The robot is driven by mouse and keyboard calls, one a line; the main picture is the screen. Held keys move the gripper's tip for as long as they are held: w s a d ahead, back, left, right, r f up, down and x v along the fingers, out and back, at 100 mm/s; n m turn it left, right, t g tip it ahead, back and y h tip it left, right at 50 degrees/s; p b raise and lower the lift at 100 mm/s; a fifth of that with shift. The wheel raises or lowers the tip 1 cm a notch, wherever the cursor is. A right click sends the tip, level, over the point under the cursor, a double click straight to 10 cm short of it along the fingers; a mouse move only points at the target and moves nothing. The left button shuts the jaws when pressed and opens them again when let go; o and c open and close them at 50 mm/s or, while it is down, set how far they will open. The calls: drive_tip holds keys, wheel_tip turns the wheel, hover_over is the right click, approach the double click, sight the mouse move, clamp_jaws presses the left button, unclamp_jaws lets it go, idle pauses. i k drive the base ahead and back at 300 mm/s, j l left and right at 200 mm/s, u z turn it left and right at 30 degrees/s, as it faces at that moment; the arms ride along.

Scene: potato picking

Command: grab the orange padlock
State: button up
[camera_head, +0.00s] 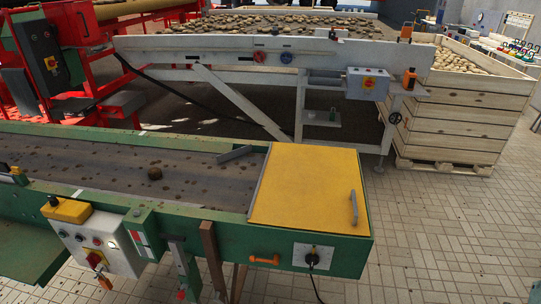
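A small orange item (409,79) with a dark part stands on the right end of the white sorting machine, beside its grey control box. Another orange and dark item (405,32) sits higher up on the same machine's top rail. A small orange item (105,283) hangs under the white control box on the green conveyor. All are too small for me to tell for sure which one is the padlock. My gripper is not in view.
The green conveyor (335,247) with a yellow cover (305,185) and an orange handle (264,260) fills the near left. A wooden crate (455,125) of potatoes stands at the right. Tiled floor (450,230) at the lower right is clear.

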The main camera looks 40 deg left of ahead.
sight(106, 283)
drive_tip(key=u, duration=2.95)
drive_tip(key=i, duration=0.1)
